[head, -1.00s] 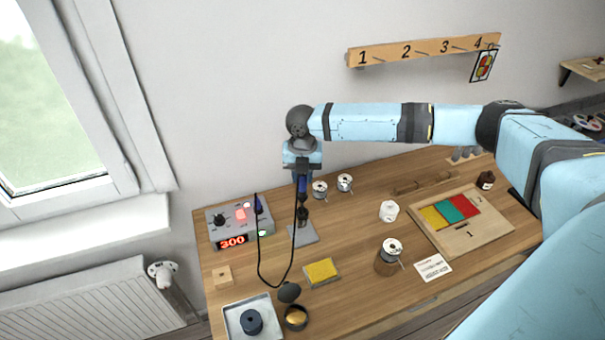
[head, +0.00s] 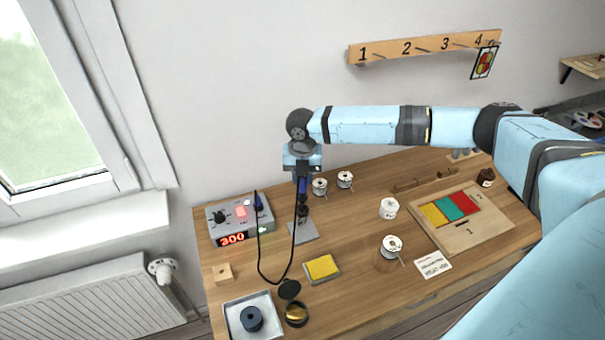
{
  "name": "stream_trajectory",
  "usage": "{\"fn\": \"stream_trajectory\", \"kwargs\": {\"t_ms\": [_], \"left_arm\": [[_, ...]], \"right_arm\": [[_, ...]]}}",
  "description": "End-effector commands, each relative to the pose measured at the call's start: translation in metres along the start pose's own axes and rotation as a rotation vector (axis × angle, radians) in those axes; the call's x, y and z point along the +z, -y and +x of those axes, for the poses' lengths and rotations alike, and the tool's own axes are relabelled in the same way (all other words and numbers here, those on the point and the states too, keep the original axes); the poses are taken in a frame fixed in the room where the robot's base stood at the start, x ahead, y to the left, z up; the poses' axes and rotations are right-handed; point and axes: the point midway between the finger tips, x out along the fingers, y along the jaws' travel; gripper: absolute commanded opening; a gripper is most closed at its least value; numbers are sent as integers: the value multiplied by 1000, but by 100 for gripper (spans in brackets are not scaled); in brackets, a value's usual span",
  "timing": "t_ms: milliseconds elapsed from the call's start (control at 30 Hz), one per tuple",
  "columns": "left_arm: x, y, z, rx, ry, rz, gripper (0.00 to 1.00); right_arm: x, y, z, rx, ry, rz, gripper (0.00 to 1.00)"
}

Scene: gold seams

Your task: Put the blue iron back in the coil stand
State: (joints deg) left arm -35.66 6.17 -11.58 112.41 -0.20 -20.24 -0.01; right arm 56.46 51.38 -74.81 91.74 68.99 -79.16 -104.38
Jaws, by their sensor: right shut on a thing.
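My right gripper (head: 302,176) points down at the back left of the bench, shut on the blue iron (head: 302,186). The iron hangs upright, tip down, with its lower part at the dark coil stand (head: 302,212). The stand sits on a grey plate (head: 303,232). Whether the tip is inside the coil or just above it is too small to tell. A black cable loops from the iron down over the bench to the control box (head: 238,215), which reads 300. My left gripper is not in view.
A yellow sponge (head: 321,268), a round tin (head: 296,313) and a tray (head: 232,325) lie in front. Solder spools (head: 345,180) stand behind right, another (head: 392,247) in front right. A white jar (head: 389,208) and a wooden panel board (head: 440,238) are to the right.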

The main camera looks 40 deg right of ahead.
Motion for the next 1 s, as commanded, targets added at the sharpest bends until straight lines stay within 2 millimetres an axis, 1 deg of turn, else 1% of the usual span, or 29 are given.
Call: {"fn": "stream_trajectory", "kwargs": {"t_ms": [633, 1000], "left_arm": [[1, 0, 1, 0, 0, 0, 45], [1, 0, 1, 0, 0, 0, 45]], "right_arm": [[0, 0, 16, 0, 0, 1, 3], [0, 0, 17, 0, 0, 0, 3]]}}
